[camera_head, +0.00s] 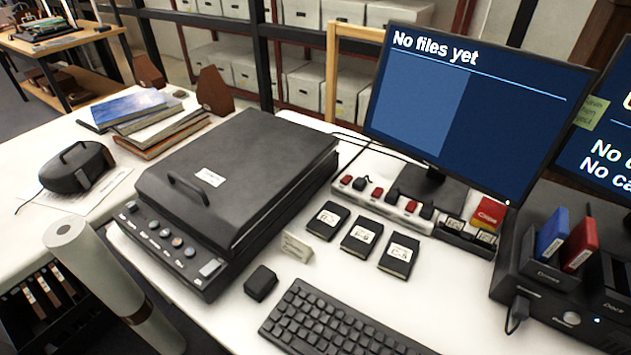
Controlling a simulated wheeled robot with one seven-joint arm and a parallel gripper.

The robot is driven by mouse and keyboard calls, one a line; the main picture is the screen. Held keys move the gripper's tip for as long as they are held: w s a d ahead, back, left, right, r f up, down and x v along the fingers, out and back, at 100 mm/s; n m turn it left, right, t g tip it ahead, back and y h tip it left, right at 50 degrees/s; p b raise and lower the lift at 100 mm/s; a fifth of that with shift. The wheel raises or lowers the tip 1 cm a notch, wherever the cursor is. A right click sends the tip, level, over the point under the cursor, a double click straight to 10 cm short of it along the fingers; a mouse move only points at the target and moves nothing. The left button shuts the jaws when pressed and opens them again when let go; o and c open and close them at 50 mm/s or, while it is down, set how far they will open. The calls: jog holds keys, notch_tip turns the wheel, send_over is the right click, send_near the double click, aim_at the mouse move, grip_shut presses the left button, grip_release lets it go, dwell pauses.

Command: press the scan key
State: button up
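A dark flatbed scanner (262,150) sits on the white table in the middle left, with its lid closed. Its sloped front panel (165,262) carries a row of several small round knobs or buttons (177,242), some with coloured or light caps. A pale rectangular key (210,267) is at the right end of the row. The labels are too small to read, so I cannot tell which one is the scan key. The monitor (460,115) reads "No files yet". My gripper is not in view.
A paper roll (95,265) stands close to the panel's left end. A keyboard (335,325), a small black block (261,283) and black cartridges (361,236) lie to the right. Books (150,120) and a black handled case (75,168) are at left.

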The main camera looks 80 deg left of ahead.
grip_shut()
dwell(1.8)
